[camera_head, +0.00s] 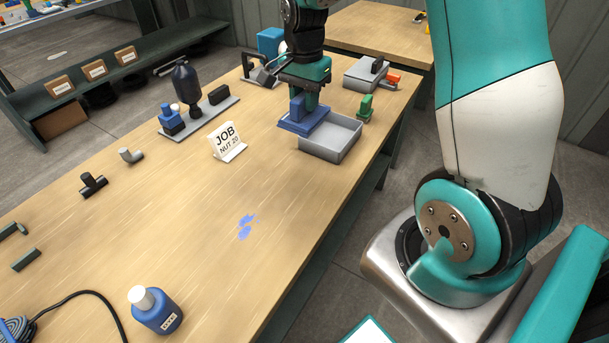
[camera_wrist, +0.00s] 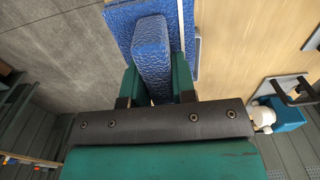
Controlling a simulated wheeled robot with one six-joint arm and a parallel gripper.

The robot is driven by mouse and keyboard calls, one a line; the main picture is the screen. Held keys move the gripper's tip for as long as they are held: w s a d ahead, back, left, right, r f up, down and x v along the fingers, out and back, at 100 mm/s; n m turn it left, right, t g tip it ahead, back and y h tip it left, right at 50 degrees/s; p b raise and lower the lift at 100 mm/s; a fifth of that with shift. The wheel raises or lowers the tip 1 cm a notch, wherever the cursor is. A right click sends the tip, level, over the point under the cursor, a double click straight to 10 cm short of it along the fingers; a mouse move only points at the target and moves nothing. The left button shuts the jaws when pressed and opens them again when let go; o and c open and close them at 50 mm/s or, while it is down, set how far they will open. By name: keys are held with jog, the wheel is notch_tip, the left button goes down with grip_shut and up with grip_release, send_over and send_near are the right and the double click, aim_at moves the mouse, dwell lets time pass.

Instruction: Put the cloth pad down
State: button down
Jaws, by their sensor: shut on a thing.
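The cloth pad (camera_head: 303,122) is blue and flat, with a raised blue grip on top. My gripper (camera_head: 305,98) points down at the far part of the bench and is shut on that grip. In the wrist view the green fingers stand on either side of the blue grip (camera_wrist: 152,58), with the flat pad (camera_wrist: 121,20) beyond it. The pad is at the back left of a shallow grey tray (camera_head: 330,150), overlapping its rim in the head view. I cannot tell whether it touches the tray. The tray's visible floor looks empty.
Blue wet patches (camera_head: 246,226) lie mid-bench on clear wood (camera_head: 200,250). A JOB sign (camera_head: 228,142) stands left of the tray, and a small green block (camera_head: 366,108) right of it. A dark pump (camera_head: 187,90) stands behind. A blue bottle (camera_head: 155,310) is near the front.

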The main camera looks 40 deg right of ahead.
notch_tip(320, 180, down, 19)
jog(key=shift+f+p, duration=0.1)
jog(key=shift+p, duration=0.3)
jog(key=shift+f, duration=0.15)
jog(key=c, duration=0.9)
grip_release()
jog(key=shift+c, duration=0.2)
